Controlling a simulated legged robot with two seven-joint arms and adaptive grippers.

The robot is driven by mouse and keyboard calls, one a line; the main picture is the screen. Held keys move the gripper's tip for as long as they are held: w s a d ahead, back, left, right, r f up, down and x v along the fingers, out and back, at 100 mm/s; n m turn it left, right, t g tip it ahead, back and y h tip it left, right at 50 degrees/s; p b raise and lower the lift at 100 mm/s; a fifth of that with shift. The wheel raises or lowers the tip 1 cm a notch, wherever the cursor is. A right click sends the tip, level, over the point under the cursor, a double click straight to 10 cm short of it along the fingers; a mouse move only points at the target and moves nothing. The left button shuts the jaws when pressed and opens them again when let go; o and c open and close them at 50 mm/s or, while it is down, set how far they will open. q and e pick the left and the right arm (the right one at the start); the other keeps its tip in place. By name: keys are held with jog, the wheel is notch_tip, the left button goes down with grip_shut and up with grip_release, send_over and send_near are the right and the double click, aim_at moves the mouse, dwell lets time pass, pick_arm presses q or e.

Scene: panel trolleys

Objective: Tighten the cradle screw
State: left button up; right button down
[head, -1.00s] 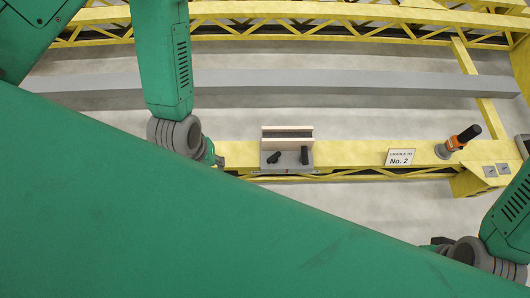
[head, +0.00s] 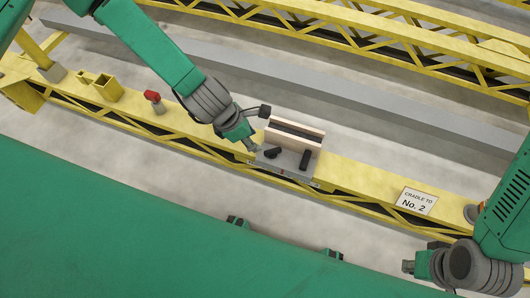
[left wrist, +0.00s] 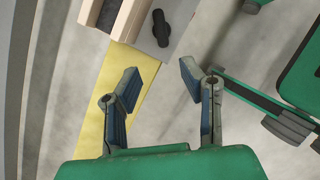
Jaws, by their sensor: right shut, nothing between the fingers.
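The cradle (head: 295,137) is a grey bracket with pale boards around a dark slot, sitting on a yellow beam. Two black screw handles stand on its grey front plate, a left one (head: 273,152) and a right one (head: 305,159). My left gripper (head: 252,147) is just left of the cradle, beside the left handle and apart from it. In the left wrist view its fingers (left wrist: 158,68) are spread and empty, with one black handle (left wrist: 160,28) beyond them. My right gripper (head: 408,267) is shut and empty at the lower right, well away from the cradle.
A sign reading "CRADLE TO No. 2" (head: 416,201) lies on the yellow beam (head: 360,176) right of the cradle. A red-topped post (head: 153,99) and an open square yellow tube (head: 108,88) stand on the beam to the left.

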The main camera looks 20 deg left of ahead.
aim_at(268, 151)
pick_arm(q)
jog(key=b+x, duration=0.1)
jog(key=x, duration=0.3)
jog(key=d+b+x, duration=0.1)
jog(key=b+x, duration=0.1)
jog(key=x, duration=0.2)
jog(key=shift+d+f, duration=0.1)
jog(key=shift+w+f+b, duration=0.1)
jog(key=shift+f+b, duration=0.2)
jog(key=shift+f, duration=0.25)
jog(key=shift+r, duration=0.1)
grip_shut()
